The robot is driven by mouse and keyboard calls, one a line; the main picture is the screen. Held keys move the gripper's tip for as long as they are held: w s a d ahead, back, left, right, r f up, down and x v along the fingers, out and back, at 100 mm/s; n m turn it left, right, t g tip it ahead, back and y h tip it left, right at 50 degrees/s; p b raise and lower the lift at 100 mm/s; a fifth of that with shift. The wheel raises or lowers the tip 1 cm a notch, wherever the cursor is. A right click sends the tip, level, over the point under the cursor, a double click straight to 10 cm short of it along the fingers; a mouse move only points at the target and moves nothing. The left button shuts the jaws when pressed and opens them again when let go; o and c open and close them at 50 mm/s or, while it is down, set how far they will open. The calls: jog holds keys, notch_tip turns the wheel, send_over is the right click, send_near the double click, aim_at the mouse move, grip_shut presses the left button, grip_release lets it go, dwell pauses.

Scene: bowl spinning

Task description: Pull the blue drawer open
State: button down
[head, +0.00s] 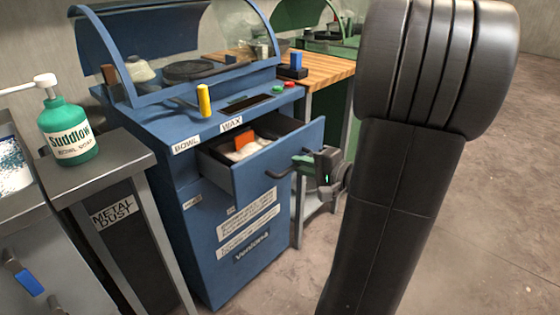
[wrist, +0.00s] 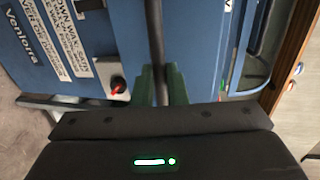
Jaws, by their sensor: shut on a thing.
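The blue drawer (head: 296,152) stands pulled out of the front of the blue machine (head: 215,250). An orange block (head: 244,140) and white material (head: 250,150) lie inside it. The dark bar handle (head: 279,174) is on the drawer's front. My gripper (head: 303,169) is at this handle and shut on it. In the wrist view the handle (wrist: 155,40) runs as a dark bar down between the green fingertips (wrist: 160,85). The drawer front shows as a blue panel behind it.
A green soap bottle (head: 70,130) stands on a grey cabinet (head: 105,170) to the left. A yellow-handled lever (head: 204,100) rises from the machine top above the drawer. A wooden bench (head: 322,70) is behind. The floor (head: 480,200) to the right is clear.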

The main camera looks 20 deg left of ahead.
jog(key=f+b+v, duration=0.1)
jog(key=f+v, duration=0.1)
jog(key=v, duration=0.8)
jog(key=shift+s+d, duration=0.3)
jog(key=shift+d, duration=0.25)
jog(key=c, duration=1.5)
grip_release()
jog(key=shift+o, duration=0.2)
jog(key=p+v, duration=0.3)
jog(key=v, duration=1)
jog(key=shift+s+d, duration=0.15)
jog(key=shift+d, duration=0.25)
jog(key=shift+a+f, duration=0.1)
jog(key=b+x, duration=0.3)
jog(key=x, duration=1)
jog(key=shift+w+a, duration=0.2)
jog(key=shift+a, duration=0.15)
